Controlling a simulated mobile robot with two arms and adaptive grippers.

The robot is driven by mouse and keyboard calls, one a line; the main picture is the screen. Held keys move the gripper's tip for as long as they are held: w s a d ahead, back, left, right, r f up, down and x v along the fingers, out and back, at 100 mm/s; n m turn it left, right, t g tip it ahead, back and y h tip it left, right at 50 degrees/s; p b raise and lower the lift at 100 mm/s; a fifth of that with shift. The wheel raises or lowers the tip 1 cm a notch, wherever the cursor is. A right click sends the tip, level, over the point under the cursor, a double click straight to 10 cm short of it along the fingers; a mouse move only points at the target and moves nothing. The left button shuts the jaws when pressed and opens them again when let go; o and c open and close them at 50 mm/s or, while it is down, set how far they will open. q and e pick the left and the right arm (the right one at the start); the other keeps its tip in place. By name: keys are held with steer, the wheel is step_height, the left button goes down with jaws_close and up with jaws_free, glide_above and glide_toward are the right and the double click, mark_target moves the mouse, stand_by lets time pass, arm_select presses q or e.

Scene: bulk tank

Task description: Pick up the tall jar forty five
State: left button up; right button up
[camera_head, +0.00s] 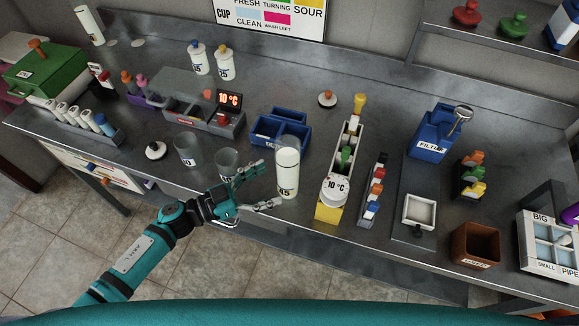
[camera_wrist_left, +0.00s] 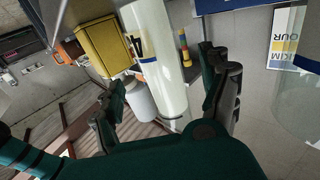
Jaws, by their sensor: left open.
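The tall jar forty five (camera_head: 287,173) stands upright near the front edge of the bench, pale and filled with white, with a dark 45 low on its side. My left gripper (camera_head: 267,185) is open just left of it, its fingers pointing toward the jar. In the left wrist view the jar (camera_wrist_left: 158,65) shows as a large white cylinder with a blue line, in the gap between the open fingers (camera_wrist_left: 165,92). I cannot tell how deep it sits between them. My right gripper is not in view.
Two empty grey glasses (camera_head: 187,150) (camera_head: 227,163) stand left of the jar, one close behind my gripper. A blue divided box (camera_head: 281,127) is behind it. A yellow-based thermometer stand (camera_head: 328,212) is close on its right. The bench's front edge is near.

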mark_target(278, 177)
arm_select(q)
steer(key=shift+w+d+r+p, duration=0.15)
steer(key=shift+d+r+p, duration=0.05)
steer(key=shift+d, duration=0.2)
steer(key=shift+w+d+r+p, duration=0.15)
steer(key=shift+d+p, duration=0.05)
steer(key=shift+d, duration=0.15)
steer(key=x, duration=0.1)
steer(key=p+x, duration=0.1)
steer(key=x, duration=0.1)
steer(key=shift+w+d+r, duration=0.2)
steer(key=shift+d+r, duration=0.1)
steer(key=shift+w+d+f, duration=0.1)
steer(key=shift+w+d, duration=0.05)
steer(key=shift+d, duration=0.2)
steer(key=shift+a, duration=0.1)
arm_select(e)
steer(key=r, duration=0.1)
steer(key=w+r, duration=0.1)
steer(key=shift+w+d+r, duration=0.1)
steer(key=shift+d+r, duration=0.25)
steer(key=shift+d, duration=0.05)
arm_select(q)
steer(key=c, duration=1.1)
jaws_close()
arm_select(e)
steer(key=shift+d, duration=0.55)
